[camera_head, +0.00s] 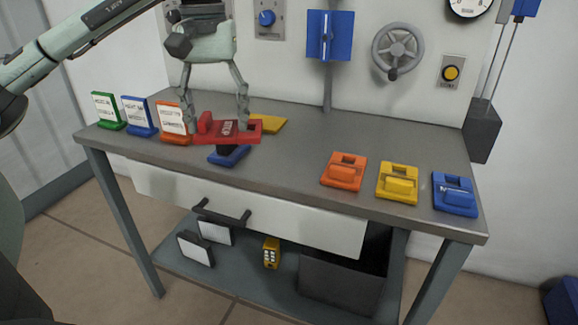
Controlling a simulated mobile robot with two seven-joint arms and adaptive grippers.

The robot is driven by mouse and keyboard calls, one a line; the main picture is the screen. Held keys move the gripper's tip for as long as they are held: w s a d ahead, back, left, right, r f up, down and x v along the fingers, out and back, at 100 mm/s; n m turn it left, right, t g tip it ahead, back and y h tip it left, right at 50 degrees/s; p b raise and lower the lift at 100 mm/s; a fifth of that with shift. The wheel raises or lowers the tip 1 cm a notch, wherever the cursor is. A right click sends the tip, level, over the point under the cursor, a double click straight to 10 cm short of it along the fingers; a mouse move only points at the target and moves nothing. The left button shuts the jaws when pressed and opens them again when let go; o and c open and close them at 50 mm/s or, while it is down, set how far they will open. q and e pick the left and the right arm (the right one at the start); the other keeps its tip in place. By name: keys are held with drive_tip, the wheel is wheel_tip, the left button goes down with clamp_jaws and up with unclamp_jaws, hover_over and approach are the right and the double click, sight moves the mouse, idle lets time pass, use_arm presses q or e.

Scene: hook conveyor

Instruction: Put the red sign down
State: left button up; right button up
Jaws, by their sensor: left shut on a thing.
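The red sign (240,138) is in the left half of the head view, lying roughly flat with a small dark label. My left gripper (216,127) points down from above, with one finger at each side of the sign, and is shut on it. The sign overlaps a blue piece (230,158) and a yellow piece (268,125) on the grey table (290,165). It looks held just over the tabletop, but I cannot tell whether it touches anything below. My right gripper is not in view.
Green (107,110), blue (139,116) and orange (172,122) upright signs stand at the table's left. Orange (344,171), yellow (397,183) and blue (454,194) pieces lie at the right. The tabletop's middle is clear. A wall panel with a handwheel (398,50) stands behind.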

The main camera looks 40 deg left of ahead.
sight(237, 128)
use_arm(q)
drive_tip(key=shift+w+d+f+b, duration=0.6)
drive_tip(key=shift+w+d+f, duration=0.45)
drive_tip(key=shift+d+f, duration=0.2)
drive_tip(key=w+d+f, duration=0.2)
drive_tip(key=w+d, duration=0.1)
drive_tip(key=w+d+f+p, duration=0.1)
drive_tip(key=shift+w+d+f, duration=0.25)
drive_tip(key=shift+w, duration=0.15)
drive_tip(key=shift+w+d+f, duration=0.1)
drive_tip(key=shift+f, duration=0.1)
wheel_tip(237, 128, down, 3)
drive_tip(key=shift+f, duration=0.45)
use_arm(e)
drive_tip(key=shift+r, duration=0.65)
use_arm(q)
drive_tip(key=shift+f, duration=0.1)
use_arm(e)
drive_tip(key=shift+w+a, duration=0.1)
